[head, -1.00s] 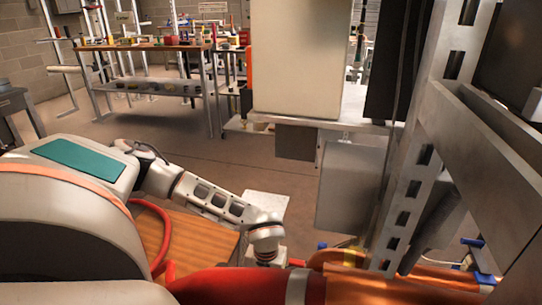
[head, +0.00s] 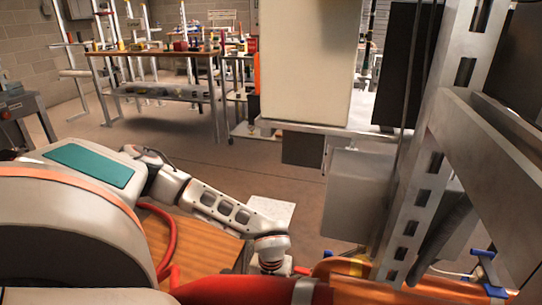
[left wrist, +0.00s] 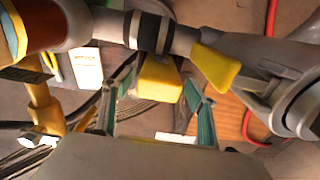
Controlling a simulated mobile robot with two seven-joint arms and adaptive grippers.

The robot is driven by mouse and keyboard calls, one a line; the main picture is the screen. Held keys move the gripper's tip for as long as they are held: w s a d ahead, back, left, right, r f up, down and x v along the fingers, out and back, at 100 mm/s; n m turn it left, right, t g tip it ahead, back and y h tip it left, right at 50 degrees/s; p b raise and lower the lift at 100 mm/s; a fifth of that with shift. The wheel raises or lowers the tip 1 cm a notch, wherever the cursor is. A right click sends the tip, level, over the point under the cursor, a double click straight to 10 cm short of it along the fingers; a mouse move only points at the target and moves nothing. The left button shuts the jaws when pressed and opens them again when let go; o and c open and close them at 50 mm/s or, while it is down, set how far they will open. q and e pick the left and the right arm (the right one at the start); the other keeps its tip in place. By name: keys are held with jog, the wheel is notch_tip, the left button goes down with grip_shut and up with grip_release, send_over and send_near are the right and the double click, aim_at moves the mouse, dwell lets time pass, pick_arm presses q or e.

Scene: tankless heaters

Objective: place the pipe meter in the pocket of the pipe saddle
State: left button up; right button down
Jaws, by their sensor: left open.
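In the left wrist view my left gripper (left wrist: 158,88) is open, with its green-padded fingers on either side of a yellow block (left wrist: 160,76). The block sits against a grey pipe with black bands (left wrist: 150,32); I cannot tell whether the fingers touch it. A yellow lever-like piece (left wrist: 215,68) is right of the block. I cannot tell for sure which part is the pipe meter, and I cannot make out the pipe saddle's pocket. In the head view my left arm reaches down at centre, its gripper hidden.
A slotted metal upright (head: 415,190) and grey boxes (head: 365,195) stand close on the right in the head view. A workbench with tools (head: 155,52) is at the back left. Open floor lies between. Black cables (left wrist: 150,112) show in the left wrist view.

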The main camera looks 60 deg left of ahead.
pick_arm(q)
jog(key=r, duration=0.2)
jog(key=r+p, duration=0.1)
jog(key=r, duration=0.1)
jog(key=r+p, duration=0.1)
jog(key=r, duration=0.1)
jog(key=shift+w, duration=0.35)
notch_tip(320, 180, up, 5)
jog(key=shift+s+r+p, duration=0.1)
jog(key=shift+s+p, duration=0.05)
jog(key=shift+p, duration=0.8)
jog(key=shift+s+r, duration=0.15)
jog(key=shift+r, duration=0.2)
pick_arm(e)
jog(key=shift+n+g+h, duration=0.5)
jog(key=shift+n+h, duration=0.1)
jog(key=d+f, duration=0.1)
jog(key=s+d, duration=0.1)
jog(key=d+f, duration=0.1)
jog(key=shift+s+d+f, duration=0.3)
jog(key=shift+s+d, duration=0.1)
jog(key=shift+w+a+r, duration=0.15)
jog(key=shift+w+r, duration=0.05)
pick_arm(q)
jog(key=shift+d, duration=0.1)
pick_arm(e)
jog(key=shift+w+r, duration=0.1)
